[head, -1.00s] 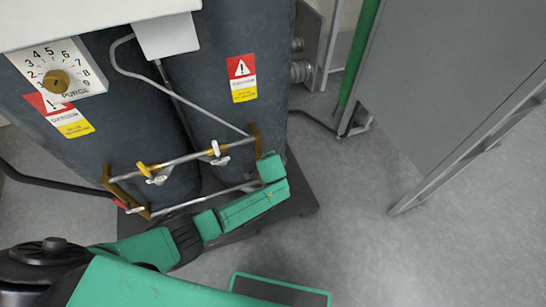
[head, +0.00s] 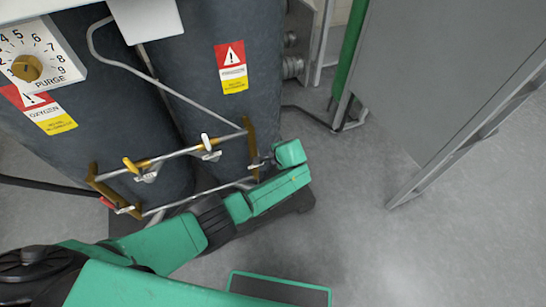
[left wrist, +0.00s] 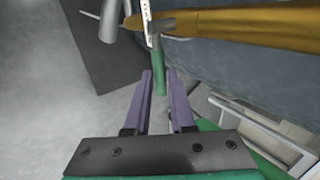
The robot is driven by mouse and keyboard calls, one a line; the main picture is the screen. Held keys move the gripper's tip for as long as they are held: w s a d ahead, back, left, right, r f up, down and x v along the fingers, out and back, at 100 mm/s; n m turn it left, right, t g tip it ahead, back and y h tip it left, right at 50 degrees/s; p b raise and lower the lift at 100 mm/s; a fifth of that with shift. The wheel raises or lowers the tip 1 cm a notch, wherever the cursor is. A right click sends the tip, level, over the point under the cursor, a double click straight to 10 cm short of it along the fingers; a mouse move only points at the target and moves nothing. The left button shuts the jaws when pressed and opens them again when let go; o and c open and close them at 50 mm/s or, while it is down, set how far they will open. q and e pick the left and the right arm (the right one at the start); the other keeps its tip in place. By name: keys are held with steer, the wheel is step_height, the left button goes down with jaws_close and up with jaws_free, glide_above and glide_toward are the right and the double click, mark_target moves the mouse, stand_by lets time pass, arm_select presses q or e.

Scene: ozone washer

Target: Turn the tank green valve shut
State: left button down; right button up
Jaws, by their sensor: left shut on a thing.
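Two dark tanks (head: 150,90) stand at the left with a metal pipe frame in front, ending in an upright brass bar (head: 251,150). In the left wrist view, the green valve handle (left wrist: 160,82) on a metal stem sits between the purple fingers, close to a brass bar (left wrist: 235,28). My left gripper (head: 262,166) is beside the brass bar's right side, and its fingers (left wrist: 157,88) are shut on the green handle. In the head view, my gripper and arm hide the green handle. My right gripper is in neither view.
A valve with a yellow handle (head: 130,165) and one with a white handle (head: 206,142) are on the upper pipe. A grey panel (head: 450,70) and a green post (head: 352,50) stand to the right. Bare floor (head: 350,200) lies right of the tanks.

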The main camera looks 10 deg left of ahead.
arm_select(q)
steer(key=c, duration=1)
jaws_free()
steer(key=shift+f, duration=0.1)
steer(key=shift+c, duration=0.2)
steer(key=p+v, duration=0.6)
steer(key=v, duration=0.8)
steer(key=shift+r, duration=0.25)
steer(key=shift+s, duration=0.1)
